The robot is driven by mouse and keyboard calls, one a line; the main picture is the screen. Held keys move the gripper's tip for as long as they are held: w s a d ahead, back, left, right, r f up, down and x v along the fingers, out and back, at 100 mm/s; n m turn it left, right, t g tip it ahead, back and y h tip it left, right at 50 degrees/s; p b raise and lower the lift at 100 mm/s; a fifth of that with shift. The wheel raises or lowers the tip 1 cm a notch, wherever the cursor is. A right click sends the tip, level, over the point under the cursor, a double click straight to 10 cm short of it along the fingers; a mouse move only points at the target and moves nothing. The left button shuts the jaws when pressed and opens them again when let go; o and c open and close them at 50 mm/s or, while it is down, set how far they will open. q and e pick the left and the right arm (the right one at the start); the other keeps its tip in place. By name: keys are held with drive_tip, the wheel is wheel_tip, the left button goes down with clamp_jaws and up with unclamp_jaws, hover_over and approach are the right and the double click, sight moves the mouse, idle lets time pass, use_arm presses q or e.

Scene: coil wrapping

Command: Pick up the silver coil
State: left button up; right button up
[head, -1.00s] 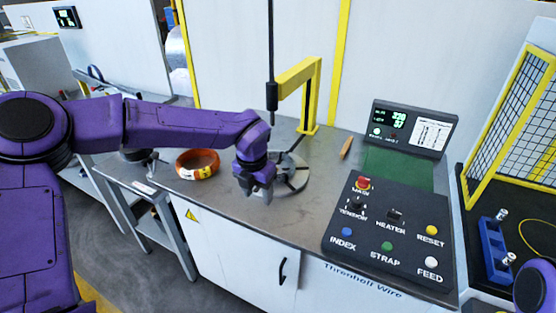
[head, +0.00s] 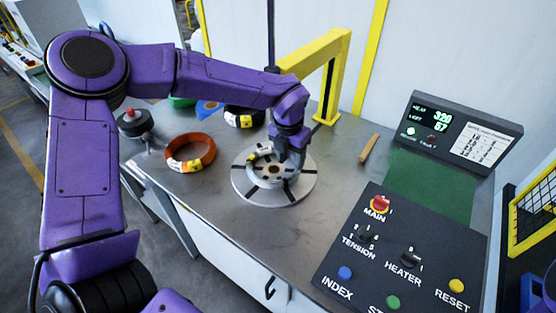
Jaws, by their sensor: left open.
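A silver-grey coil (head: 266,180) with a small yellow label lies on the round slotted turntable (head: 305,187) on the workbench. My left gripper (head: 285,160) points down over the coil's back right side, its fingers open at the ring. The wrist hides part of the coil, and I cannot tell whether the fingers touch it. My right gripper is not in view.
An orange coil (head: 190,153) lies left of the turntable, and a black coil (head: 244,117) lies behind it. A yellow post arm (head: 331,85) stands at the back. A button panel (head: 402,255) and a display (head: 461,132) are at the right.

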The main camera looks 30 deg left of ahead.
sight(294, 173)
use_arm(q)
drive_tip(key=f, duration=0.2)
drive_tip(key=w+f+p, duration=0.1)
drive_tip(key=f, duration=0.2)
drive_tip(key=f+p, duration=0.1)
drive_tip(key=f, duration=0.1)
drive_tip(key=shift+w+d+f, duration=0.3)
drive_tip(key=shift+w, duration=0.05)
drive_tip(key=shift+f, duration=0.3)
clamp_jaws()
